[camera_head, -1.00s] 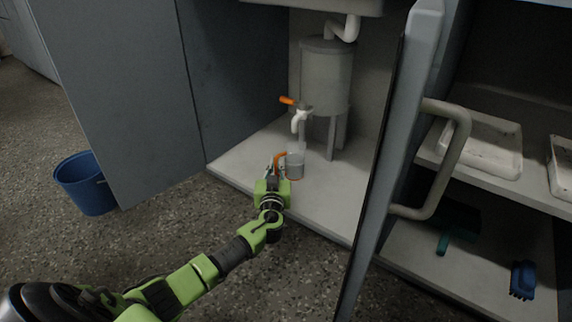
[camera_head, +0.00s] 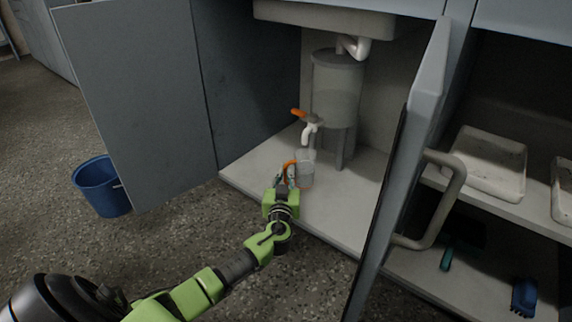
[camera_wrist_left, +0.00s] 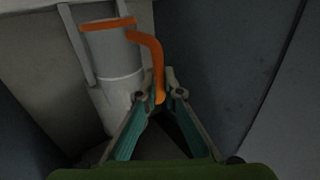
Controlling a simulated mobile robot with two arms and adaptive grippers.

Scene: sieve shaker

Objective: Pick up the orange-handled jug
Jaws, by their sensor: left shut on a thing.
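The jug (camera_head: 305,175) is a clear, greyish cup with an orange handle (camera_head: 290,166). It is upright at the cabinet floor, below the white tap; I cannot tell whether it is lifted. My left gripper (camera_head: 286,178) is at its left side, shut on the handle. In the left wrist view, the curved orange handle (camera_wrist_left: 157,62) runs down between the fingertips of my left gripper (camera_wrist_left: 160,96), and the jug's body (camera_wrist_left: 116,90) is to the left. My right gripper is in no view.
A grey tank (camera_head: 337,88) on legs stands behind the jug, its white tap (camera_head: 309,131) with an orange lever close above. An open cabinet door (camera_head: 405,170) is to the right. A blue bucket (camera_head: 101,188) stands on the floor at left.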

